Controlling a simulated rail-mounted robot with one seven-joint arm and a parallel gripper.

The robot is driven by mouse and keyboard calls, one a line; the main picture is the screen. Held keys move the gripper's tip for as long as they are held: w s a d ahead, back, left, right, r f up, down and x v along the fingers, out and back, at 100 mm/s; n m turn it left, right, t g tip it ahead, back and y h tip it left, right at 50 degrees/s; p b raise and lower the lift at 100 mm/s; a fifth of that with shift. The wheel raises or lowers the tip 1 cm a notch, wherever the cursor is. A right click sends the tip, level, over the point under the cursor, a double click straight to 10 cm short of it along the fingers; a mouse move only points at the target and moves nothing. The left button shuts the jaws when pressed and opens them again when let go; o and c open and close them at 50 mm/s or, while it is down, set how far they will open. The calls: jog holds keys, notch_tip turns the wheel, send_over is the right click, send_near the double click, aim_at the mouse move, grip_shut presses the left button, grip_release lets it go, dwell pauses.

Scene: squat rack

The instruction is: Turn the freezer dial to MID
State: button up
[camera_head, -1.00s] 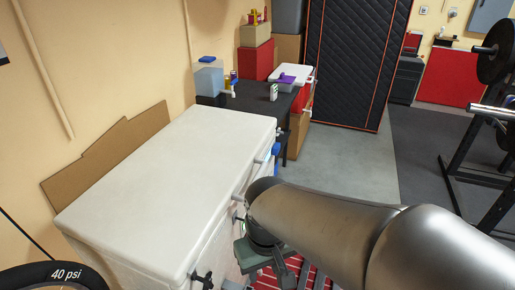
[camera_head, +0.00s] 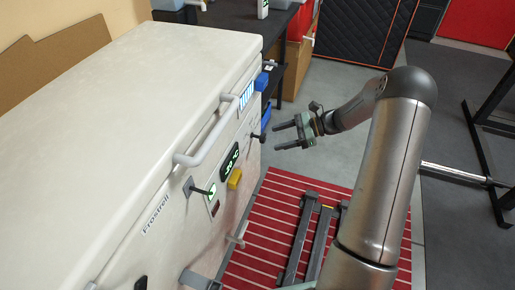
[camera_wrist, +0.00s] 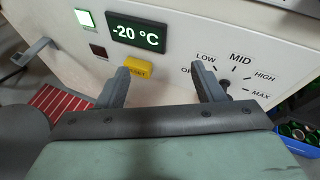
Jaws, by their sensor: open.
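The white chest freezer (camera_head: 130,110) fills the left of the head view. Its dial (camera_head: 257,138) shows as a dark knob on the front panel. In the wrist view, the dial (camera_wrist: 224,85) sits at right under the labels OFF, LOW, MID (camera_wrist: 240,57), HIGH and MAX. The right finger partly covers it, and I cannot tell where it points. My gripper (camera_head: 277,138) is open and empty, facing the front panel just short of the dial. In the wrist view, my gripper (camera_wrist: 166,84) has the dial beside its right finger, not centred between the fingers.
A display (camera_wrist: 137,34) reading -20 °C, a yellow reset button (camera_wrist: 137,68) and a lit green switch (camera_wrist: 85,17) are on the panel. A red striped mat (camera_head: 262,225) and blue bin (camera_wrist: 300,136) are on the floor.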

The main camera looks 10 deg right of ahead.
aim_at(258, 136)
jog(key=w+d+f+m+t+y+b, duration=0.1)
jog(key=w+d+f+m+t+b, duration=0.15)
jog(key=d+f+m, duration=0.35)
jog(key=w+d+f+m+t+y+b, duration=0.1)
jog(key=w+d+f+t+b, duration=0.2)
jog(key=f, duration=0.5)
jog(key=shift+t, duration=0.65)
jog(key=b+x, duration=0.1)
jog(key=x, duration=0.4)
jog(key=b+x, duration=0.1)
jog(key=x, duration=1)
jog(key=shift+w+a+r+b, duration=0.15)
jog(key=shift+w+r+b, duration=0.1)
jog(key=shift+w+b, duration=0.2)
jog(key=c, duration=1)
